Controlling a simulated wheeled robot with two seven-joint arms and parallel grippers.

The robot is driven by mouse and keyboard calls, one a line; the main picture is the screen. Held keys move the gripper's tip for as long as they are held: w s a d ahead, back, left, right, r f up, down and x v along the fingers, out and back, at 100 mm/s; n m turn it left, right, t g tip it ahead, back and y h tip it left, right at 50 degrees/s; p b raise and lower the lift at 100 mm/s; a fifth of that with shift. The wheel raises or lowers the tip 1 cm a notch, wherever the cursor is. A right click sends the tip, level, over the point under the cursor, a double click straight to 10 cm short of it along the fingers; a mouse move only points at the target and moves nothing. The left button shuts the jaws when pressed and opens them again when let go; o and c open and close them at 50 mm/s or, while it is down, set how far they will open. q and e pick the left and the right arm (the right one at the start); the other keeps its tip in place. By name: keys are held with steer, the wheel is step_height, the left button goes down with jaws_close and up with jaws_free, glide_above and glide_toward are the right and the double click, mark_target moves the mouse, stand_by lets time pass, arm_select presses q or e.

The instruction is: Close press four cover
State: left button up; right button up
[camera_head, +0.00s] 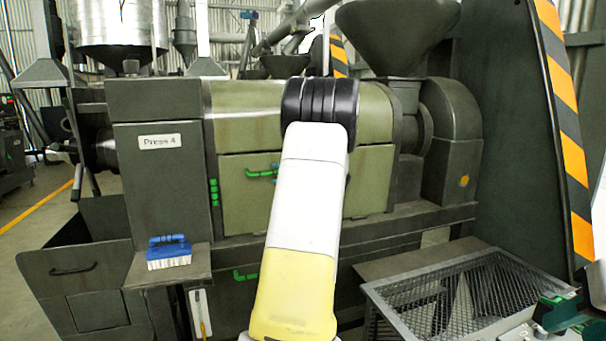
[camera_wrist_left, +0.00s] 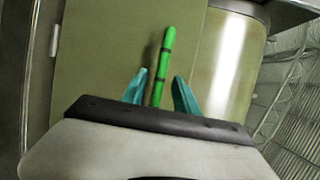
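Press four is the dark green machine with a "Press 4" label (camera_head: 160,141). Its olive cover (camera_head: 370,178) sits upright on the front and looks about flush with the body; I cannot tell whether a gap remains. A green bar handle (camera_head: 258,173) is on the cover. My left arm crosses in front, hiding part of it. My left gripper (camera_head: 276,168) is mostly hidden behind its wrist. In the left wrist view, its teal fingers (camera_wrist_left: 160,80) are apart on either side of the green handle (camera_wrist_left: 166,48), with visible gaps.
A blue brush (camera_head: 169,251) lies on a ledge at the left. A dark panel with a striped edge (camera_head: 568,140) rises at the right.

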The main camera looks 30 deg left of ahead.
mark_target(273, 173)
arm_select(q)
steer(key=shift+x, duration=1.7)
steer(key=shift+c, duration=0.5)
jaws_close()
